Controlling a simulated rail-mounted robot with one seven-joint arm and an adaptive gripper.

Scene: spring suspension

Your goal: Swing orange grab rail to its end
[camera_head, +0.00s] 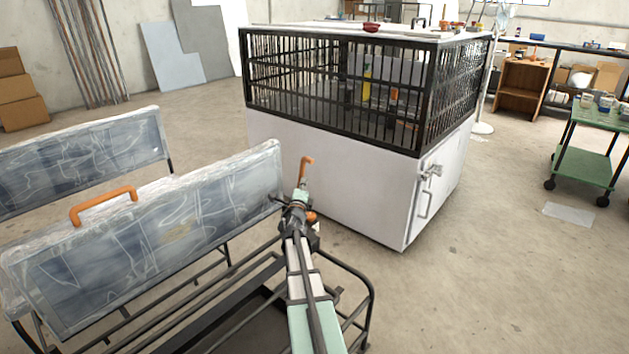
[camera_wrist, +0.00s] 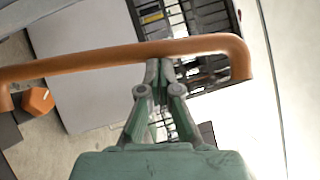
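An orange bent rail (camera_head: 305,168) stands just beyond my gripper (camera_head: 299,193) in the head view, near the right end of the nearer padded panel. In the wrist view the orange grab rail (camera_wrist: 110,62) crosses almost the whole width and bends down at both ends. My gripper (camera_wrist: 165,66) points at the middle of the rail with its fingers close together, side by side along the rail. The tips meet the rail's lower edge in the picture. Whether they touch it, I cannot tell. A second orange handle (camera_head: 103,203) sits on the nearer panel's top edge.
The wrapped panel (camera_head: 150,235) stands on a black tube frame (camera_head: 365,285); another panel (camera_head: 80,155) is behind it. A white cabinet with a black barred top (camera_head: 340,180) stands close beyond my gripper. Floor is open at right (camera_head: 500,270), near a green cart (camera_head: 585,165).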

